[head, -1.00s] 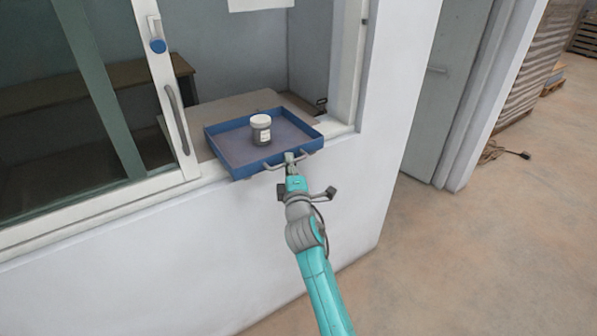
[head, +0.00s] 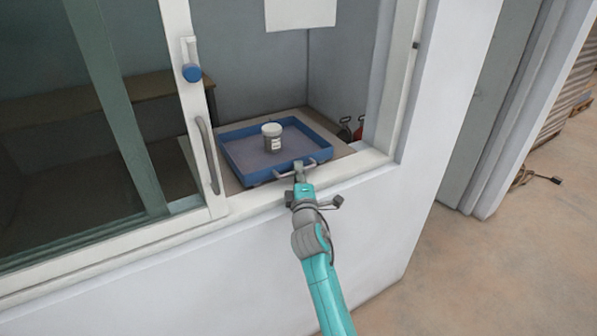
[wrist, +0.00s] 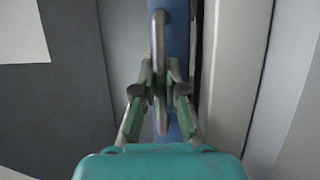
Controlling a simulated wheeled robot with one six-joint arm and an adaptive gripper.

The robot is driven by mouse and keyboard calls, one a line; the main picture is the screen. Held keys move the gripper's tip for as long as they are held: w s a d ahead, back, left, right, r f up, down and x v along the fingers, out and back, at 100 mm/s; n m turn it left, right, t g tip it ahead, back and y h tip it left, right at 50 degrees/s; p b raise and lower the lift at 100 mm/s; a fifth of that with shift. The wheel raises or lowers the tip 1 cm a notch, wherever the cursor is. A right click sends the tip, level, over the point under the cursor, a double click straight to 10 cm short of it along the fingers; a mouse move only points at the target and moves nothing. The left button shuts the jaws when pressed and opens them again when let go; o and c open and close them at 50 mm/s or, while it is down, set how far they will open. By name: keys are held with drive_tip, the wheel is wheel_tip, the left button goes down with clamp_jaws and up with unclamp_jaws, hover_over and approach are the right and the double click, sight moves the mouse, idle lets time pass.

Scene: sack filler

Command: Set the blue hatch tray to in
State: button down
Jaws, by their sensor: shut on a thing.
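The blue hatch tray (head: 230,158) lies on the sill board inside the open hatch in the head view, its front edge near the inner side of the frame. A small grey jar with a white lid (head: 272,138) stands upright in it. A grey bar handle (head: 318,163) is on the tray's front wall. My gripper (head: 299,172) is shut on this handle. In the wrist view the fingers (wrist: 160,92) close on both sides of the handle (wrist: 158,50), with the blue tray wall (wrist: 180,25) behind it.
A sliding window with a grey pull handle (head: 207,155) and a blue-knobbed latch (head: 192,73) borders the hatch on the left. The white frame post (head: 382,110) stands on the right. Two red-handled items (head: 359,127) sit inside at the right. Open floor (head: 470,265) lies right of the wall.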

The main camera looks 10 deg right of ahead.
drive_tip(key=c, duration=1.5)
unclamp_jaws()
drive_tip(key=shift+s, duration=0.1)
drive_tip(key=v, duration=1.2)
